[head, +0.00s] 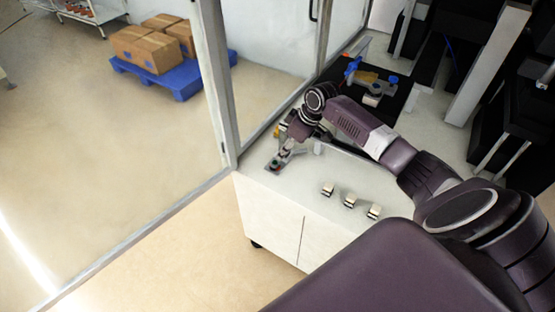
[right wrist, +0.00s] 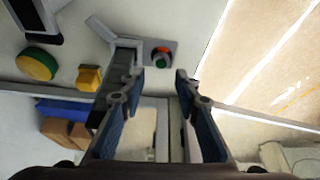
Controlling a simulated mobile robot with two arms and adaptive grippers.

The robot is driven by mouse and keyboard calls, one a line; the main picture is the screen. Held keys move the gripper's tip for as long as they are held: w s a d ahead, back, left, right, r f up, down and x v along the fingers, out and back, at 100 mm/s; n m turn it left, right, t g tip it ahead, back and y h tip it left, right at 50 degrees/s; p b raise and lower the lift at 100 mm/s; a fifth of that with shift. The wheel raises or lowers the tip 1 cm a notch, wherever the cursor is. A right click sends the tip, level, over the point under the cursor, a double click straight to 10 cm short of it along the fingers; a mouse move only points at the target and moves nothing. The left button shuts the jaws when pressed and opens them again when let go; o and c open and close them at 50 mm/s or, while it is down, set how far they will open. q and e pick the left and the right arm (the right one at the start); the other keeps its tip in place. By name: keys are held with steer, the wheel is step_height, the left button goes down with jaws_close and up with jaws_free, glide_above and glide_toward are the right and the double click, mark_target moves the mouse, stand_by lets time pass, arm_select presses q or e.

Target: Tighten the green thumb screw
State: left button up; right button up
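The green thumb screw (right wrist: 162,60) shows in the right wrist view, with an orange-red part beside it, on a small grey plate. In the head view it is a tiny dark green spot (head: 275,164) near the left corner of the white cabinet top. My right gripper (right wrist: 160,77) is open, with a clear gap between its two fingers. The screw appears just beyond the fingertips, in line with the gap; I cannot tell whether they touch. In the head view the right gripper (head: 286,152) reaches down at the screw. My left gripper is not in view.
A yellow knob (right wrist: 88,77) and a round green-and-yellow knob (right wrist: 36,64) are left of the screw in the wrist view. Three small blocks, one here (head: 350,200), stand on the cabinet top (head: 300,190). A grey frame post (head: 216,85) rises close behind the cabinet's left corner.

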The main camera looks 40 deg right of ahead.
mark_target(275, 163)
steer(key=x, duration=0.6)
steer(key=shift+a, duration=0.15)
steer(key=shift+w+a+f, duration=0.1)
steer(key=shift+w+f, duration=0.1)
steer(key=shift+f, duration=0.35)
jaws_close()
steer(key=shift+p, duration=0.3)
